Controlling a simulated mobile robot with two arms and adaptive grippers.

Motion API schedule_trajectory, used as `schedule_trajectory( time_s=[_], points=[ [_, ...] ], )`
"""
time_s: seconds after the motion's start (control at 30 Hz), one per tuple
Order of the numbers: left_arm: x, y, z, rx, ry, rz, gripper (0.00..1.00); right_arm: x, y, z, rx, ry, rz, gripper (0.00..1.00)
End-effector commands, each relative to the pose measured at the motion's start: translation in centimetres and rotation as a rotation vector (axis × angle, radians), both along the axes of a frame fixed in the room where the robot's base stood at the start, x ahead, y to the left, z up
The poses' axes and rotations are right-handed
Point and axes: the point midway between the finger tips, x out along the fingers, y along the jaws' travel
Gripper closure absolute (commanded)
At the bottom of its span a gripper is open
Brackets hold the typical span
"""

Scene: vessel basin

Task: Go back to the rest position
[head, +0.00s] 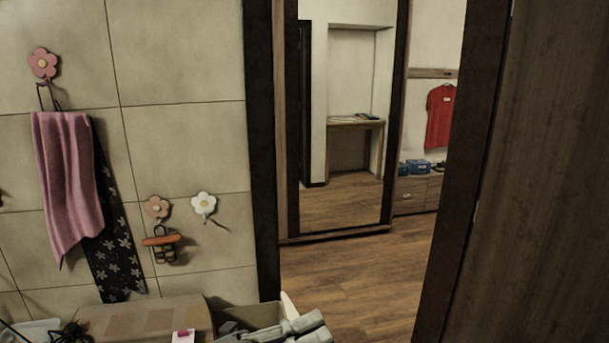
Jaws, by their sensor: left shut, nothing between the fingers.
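My left gripper (298,326) shows at the bottom edge, low in the middle of the head view. Only a grey part of it is in the picture and the rest is cut off by the frame. It is shut and I see nothing held in it. It appears in front of an open box (247,317); I cannot tell whether it touches the box. My right gripper is not in view.
A pink towel (68,180) and a dark patterned cloth (118,262) hang on the tiled wall, beside flower hooks (204,204). A cardboard box (145,318) lies below. An open doorway shows wooden floor (345,270); a dark door (540,180) stands right.

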Motion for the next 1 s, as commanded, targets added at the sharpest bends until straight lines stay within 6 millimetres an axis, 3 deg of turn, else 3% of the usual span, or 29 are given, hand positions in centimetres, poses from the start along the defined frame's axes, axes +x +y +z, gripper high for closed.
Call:
schedule_trajectory(
  time_s=[0.1, 0.23, 0.37, 0.5, 0.67, 0.8, 1.0],
  points=[
    [2.7, 2.8, 1.6, -0.230, 0.158, 0.175, 1.00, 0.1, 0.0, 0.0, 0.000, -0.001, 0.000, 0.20],
    [5.7, 7.3, 0.7, -0.430, 0.359, 0.389, 1.00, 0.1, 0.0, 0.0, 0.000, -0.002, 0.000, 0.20],
    [7.7, 12.2, -3.2, -0.578, 0.594, 0.612, 1.00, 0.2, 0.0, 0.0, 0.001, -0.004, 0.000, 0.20],
    [7.6, 16.9, -9.9, -0.678, 0.881, 0.852, 1.00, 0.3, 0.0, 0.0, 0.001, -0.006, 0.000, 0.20],
    [3.9, 20.6, -19.0, -0.712, 1.243, 1.113, 1.00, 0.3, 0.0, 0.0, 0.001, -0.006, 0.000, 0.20],
    [-1.8, 22.0, -25.8, -0.676, 1.548, 1.290, 1.00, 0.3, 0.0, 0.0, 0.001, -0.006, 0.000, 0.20],
    [-10.0, 21.9, -31.4, -0.570, 1.891, 1.444, 1.00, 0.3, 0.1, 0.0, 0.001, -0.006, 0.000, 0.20]
  ],
)
